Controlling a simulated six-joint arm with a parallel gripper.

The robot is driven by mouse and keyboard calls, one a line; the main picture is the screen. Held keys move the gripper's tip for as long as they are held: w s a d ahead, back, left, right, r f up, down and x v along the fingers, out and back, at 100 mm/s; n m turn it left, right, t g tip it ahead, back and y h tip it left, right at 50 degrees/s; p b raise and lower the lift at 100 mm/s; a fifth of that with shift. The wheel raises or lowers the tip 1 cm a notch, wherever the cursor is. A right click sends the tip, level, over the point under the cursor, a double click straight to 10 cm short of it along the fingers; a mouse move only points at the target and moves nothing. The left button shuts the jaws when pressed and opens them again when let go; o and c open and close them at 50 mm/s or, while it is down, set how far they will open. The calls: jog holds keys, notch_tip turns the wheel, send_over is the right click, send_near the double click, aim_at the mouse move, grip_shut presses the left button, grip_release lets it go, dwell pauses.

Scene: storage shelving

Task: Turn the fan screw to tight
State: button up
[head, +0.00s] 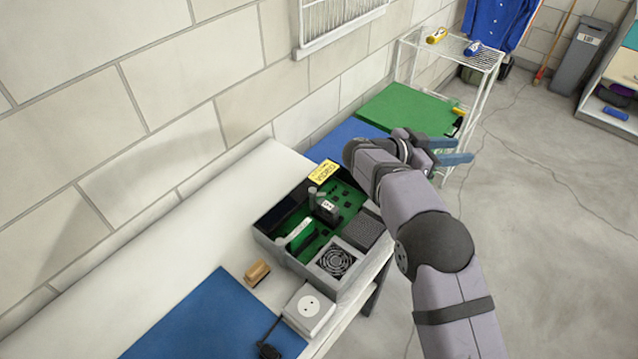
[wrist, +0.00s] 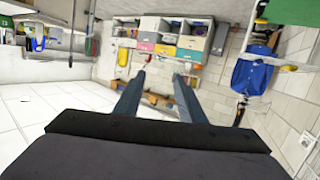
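The fan (head: 336,262) sits in the front corner of an open grey case (head: 283,250) with a green circuit board inside, on the table in the head view. A fan screw is too small to make out. My gripper (head: 462,151) is to the upper right of the case, beyond the table's edge and well apart from the fan. Its two blue-grey fingers are spread and empty. In the wrist view the gripper (wrist: 158,85) points across the room, and neither the case nor the fan shows there.
A white socket box (head: 308,309) and a small brown block (head: 257,273) stand by the case. A blue mat (head: 215,320) lies at the near end. A green board (head: 405,108) and a wire rack (head: 470,50) are beyond. Open floor is to the right.

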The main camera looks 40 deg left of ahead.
jog(key=w+d+r+n+t+y+p, duration=0.1)
jog(key=w+d+r+n+t, duration=0.25)
jog(key=r, duration=0.25)
jog(key=w+d+r+n+t+y+p, duration=0.1)
jog(key=w+d+r+n+t+y, duration=0.1)
jog(key=w+r+n+t, duration=0.25)
jog(key=s+a+f+n+g+y, duration=0.2)
jog(key=s+a+n+y, duration=0.1)
jog(key=a+n+y, duration=1.05)
jog(key=n+g+y, duration=0.2)
jog(key=g+y, duration=0.3)
jog(key=g, duration=1.4)
send_near(313, 190)
jog(key=shift+s+a+f, duration=0.1)
jog(key=shift+f, duration=0.1)
jog(key=shift+a+p, duration=0.1)
jog(key=shift+p, duration=0.2)
jog(key=shift+y, duration=0.25)
jog(key=shift+p+x, duration=0.75)
jog(key=shift+x, duration=2.85)
